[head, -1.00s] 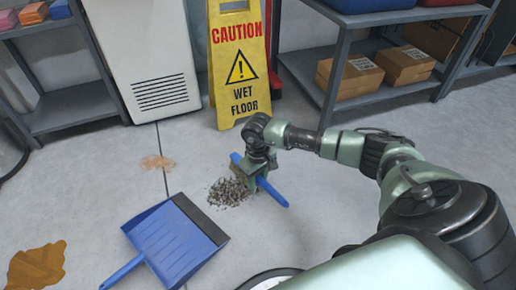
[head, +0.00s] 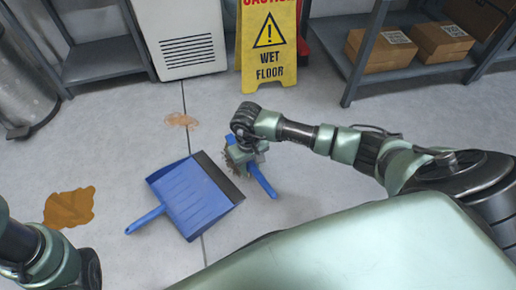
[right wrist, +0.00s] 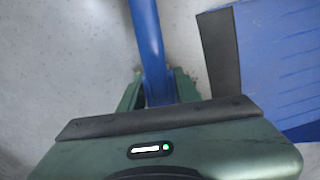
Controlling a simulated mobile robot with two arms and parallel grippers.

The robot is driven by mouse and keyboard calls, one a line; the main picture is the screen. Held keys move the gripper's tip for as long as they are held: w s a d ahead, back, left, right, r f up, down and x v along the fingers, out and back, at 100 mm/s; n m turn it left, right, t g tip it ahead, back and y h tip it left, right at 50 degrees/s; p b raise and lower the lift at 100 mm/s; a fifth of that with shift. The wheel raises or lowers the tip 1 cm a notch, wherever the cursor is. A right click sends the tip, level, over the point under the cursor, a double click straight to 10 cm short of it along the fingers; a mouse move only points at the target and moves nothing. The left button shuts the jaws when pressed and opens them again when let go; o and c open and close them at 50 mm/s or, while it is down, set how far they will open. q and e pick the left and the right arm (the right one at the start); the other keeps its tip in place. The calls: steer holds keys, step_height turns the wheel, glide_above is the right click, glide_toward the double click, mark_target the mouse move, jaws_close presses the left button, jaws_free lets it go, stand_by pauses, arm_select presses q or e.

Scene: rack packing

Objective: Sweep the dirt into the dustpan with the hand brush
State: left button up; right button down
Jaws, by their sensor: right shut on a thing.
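The blue dustpan (head: 188,200) lies on the floor, its black lip (head: 219,177) facing the brush. My right gripper (head: 250,154) is shut on the blue hand brush (head: 263,181), just right of the lip. The right wrist view shows the brush handle (right wrist: 147,40) between the fingers (right wrist: 158,88) and the dustpan (right wrist: 285,60) with its lip (right wrist: 219,50) to the right. The dirt pile is mostly hidden; a brownish-grey patch beside the gripper could be dirt or bristles. My left arm shows at lower left, but its fingertips do not.
The yellow wet floor sign (head: 268,50) stands behind my right gripper. Brown stains (head: 69,207) mark the floor at left and behind the dustpan (head: 181,120). A shelf with cardboard boxes (head: 378,52) stands at back right. A grey bin (head: 22,80) is at left.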

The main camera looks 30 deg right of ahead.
mark_target(233, 187)
steer(key=a, duration=0.2)
steer(key=s+a, duration=0.1)
steer(key=a, duration=0.4)
steer(key=shift+s+f, duration=0.2)
steer(key=shift+s, duration=0.15)
steer(key=r+p, duration=0.3)
steer(key=r, duration=0.1)
steer(key=shift+w+d+p, duration=0.2)
steer(key=shift+d+p, duration=0.05)
steer(key=shift+p, duration=0.1)
steer(key=shift+d+r+p, duration=0.3)
steer(key=shift+r+p, duration=0.25)
steer(key=shift+r, duration=0.25)
steer(key=shift+w, duration=0.1)
